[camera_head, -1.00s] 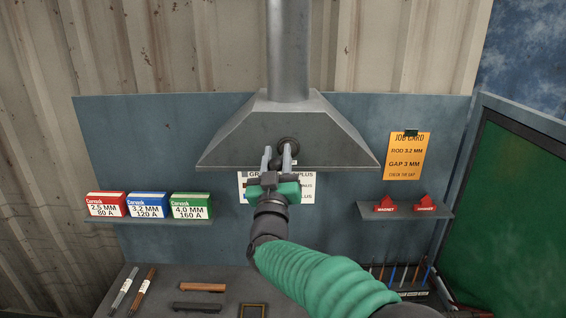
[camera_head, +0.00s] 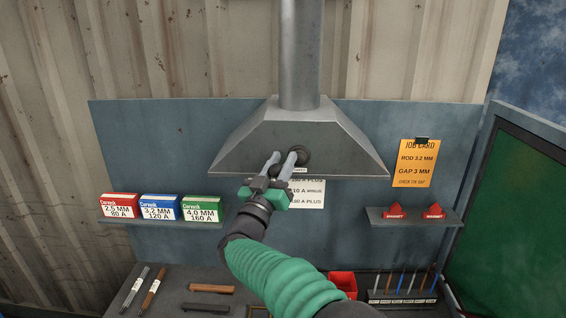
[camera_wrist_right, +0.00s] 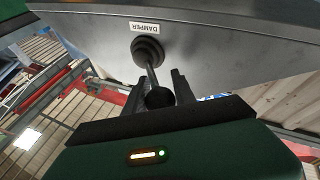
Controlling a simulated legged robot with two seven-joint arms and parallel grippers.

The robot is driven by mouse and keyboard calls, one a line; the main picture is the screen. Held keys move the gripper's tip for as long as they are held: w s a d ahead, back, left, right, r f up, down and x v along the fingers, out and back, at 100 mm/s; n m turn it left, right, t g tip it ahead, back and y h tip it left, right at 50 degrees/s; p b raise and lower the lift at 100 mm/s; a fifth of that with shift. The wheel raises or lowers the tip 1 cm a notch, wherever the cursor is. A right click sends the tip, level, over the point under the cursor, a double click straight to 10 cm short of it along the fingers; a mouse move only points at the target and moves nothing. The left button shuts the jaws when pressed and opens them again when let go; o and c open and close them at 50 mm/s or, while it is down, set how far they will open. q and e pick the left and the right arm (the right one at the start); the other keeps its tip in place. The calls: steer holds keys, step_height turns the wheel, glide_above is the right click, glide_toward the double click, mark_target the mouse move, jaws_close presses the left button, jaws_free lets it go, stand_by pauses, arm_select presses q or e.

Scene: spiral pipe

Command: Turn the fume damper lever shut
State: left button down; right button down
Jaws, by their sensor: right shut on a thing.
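The grey fume hood (camera_head: 245,155) hangs at the back, with a duct rising from its top. The damper lever's round dark pivot (camera_head: 304,156) sits on the hood's front face. In the right wrist view the pivot (camera_wrist_right: 147,49) lies under a white DAMPER label (camera_wrist_right: 145,27), and a thin rod runs from it to a dark ball knob (camera_wrist_right: 160,97). My right gripper (camera_head: 285,157) is shut on the lever at its ball end, fingers on both sides of it, as the right wrist view also shows (camera_wrist_right: 158,80). In the head view the fingers largely hide the ball. My left gripper is not in view.
Rod boxes (camera_head: 160,207) stand on a left shelf; red magnets (camera_head: 433,211) stand on a right shelf. A job card (camera_head: 415,163) hangs on the back panel. A bench below holds a red bin (camera_head: 343,283) and rods. A green screen (camera_head: 515,205) stands at right.

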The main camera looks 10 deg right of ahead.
steer(key=c, duration=1.3)
jaws_free()
steer(key=shift+r, duration=0.25)
steer(key=shift+c, duration=0.2)
steer(key=shift+o, duration=1.2)
steer(key=shift+a, duration=0.15)
steer(key=shift+o, duration=0.2)
steer(key=shift+a+f, duration=0.1)
steer(key=shift+a, duration=0.05)
steer(key=shift+w, duration=0.1)
steer(key=b+v, duration=0.8)
steer(key=v, duration=0.9)
steer(key=shift+w+a, duration=0.1)
